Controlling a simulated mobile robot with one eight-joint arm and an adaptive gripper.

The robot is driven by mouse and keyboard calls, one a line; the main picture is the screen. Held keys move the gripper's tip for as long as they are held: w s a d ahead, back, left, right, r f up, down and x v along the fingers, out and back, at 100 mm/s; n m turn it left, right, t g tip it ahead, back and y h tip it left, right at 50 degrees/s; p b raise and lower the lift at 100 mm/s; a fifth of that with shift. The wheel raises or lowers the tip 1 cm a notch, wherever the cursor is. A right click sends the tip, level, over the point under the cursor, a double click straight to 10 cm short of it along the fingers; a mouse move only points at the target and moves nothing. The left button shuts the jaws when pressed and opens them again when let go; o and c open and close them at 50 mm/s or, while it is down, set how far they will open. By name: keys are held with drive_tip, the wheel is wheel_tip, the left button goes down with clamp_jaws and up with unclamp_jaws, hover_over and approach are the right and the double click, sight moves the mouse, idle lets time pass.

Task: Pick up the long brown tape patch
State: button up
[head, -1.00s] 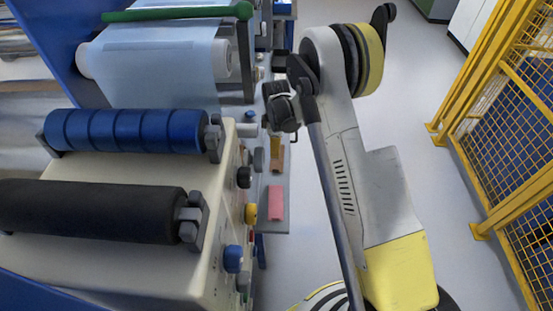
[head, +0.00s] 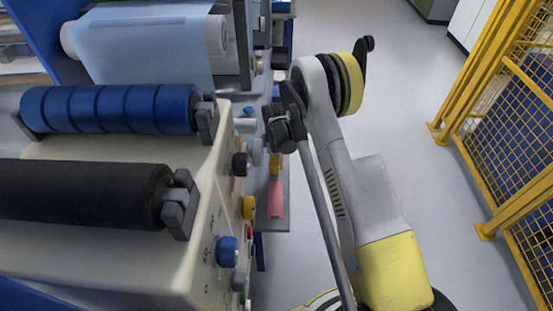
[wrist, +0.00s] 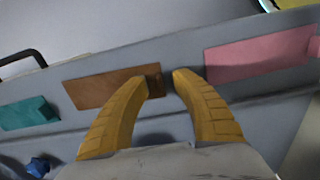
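The long brown tape patch (wrist: 108,86) lies on a grey shelf (wrist: 225,98) in the wrist view, with a darker tab at its right end. My gripper (wrist: 163,80) has two yellow fingers, spread apart with nothing held between them. The left finger overlaps the patch's right part, with the dark tab just beside its tip. The right fingertip is over bare shelf between the brown and pink patches. Whether the fingers touch the patch cannot be told. In the head view, the fingers and the brown patch are hard to make out beside the machine.
A pink patch (wrist: 255,55) lies to the right and a teal patch (wrist: 28,113) to the left on the shelf. A blue knob (wrist: 38,165) stands at lower left. The roller machine (head: 190,250) is left of my arm; yellow fencing (head: 500,140) stands right, with clear floor between.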

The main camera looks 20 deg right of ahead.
drive_tip(key=shift+r, duration=0.1)
clamp_jaws()
drive_tip(key=shift+r, duration=0.35)
wheel_tip(320, 180, up, 4)
drive_tip(key=p, duration=0.3)
drive_tip(key=s+d+r+p, duration=0.4)
drive_tip(key=s+d+r, duration=0.1)
drive_tip(key=d, duration=0.5)
drive_tip(key=shift+s+r, duration=0.35)
drive_tip(key=shift+r, duration=0.3)
